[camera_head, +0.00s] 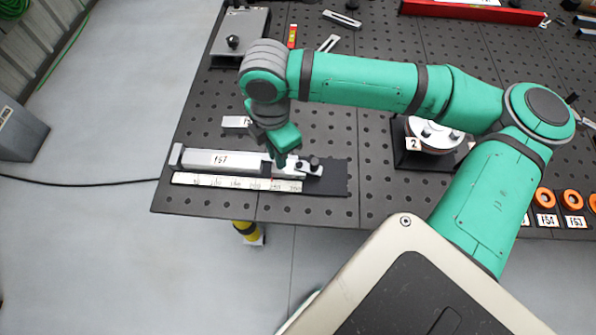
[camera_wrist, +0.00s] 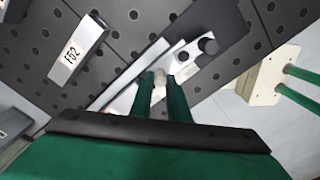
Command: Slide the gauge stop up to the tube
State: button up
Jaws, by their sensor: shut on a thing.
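The tube (camera_head: 220,161), a light grey bar tagged 157, lies along the measuring fixture at the front left of the bench. The gauge stop (camera_head: 308,167), a small metal plate with black knobs, sits at the right part of the fixture; it also shows in the wrist view (camera_wrist: 190,62). My gripper (camera_head: 281,160) is down at the stop's left part. In the wrist view its green fingers (camera_wrist: 162,88) are shut around a pale round post on the stop. My gripper hides the place between tube and stop, so I cannot tell whether they touch.
A numbered white scale (camera_head: 235,182) runs along the fixture's front, with an end block (camera_head: 176,156) at its left. A round device on a black base (camera_head: 434,137) stands to the right. The bench's front edge is close.

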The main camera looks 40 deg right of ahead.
jog(key=shift+w+a, duration=0.5)
jog(key=shift+w, duration=0.2)
jog(key=shift+w+a, duration=0.7)
jog(key=shift+w, duration=0.1)
jog(key=o, duration=1.1)
notch_tip(320, 180, up, 7)
dwell(0.4)
dwell(0.5)
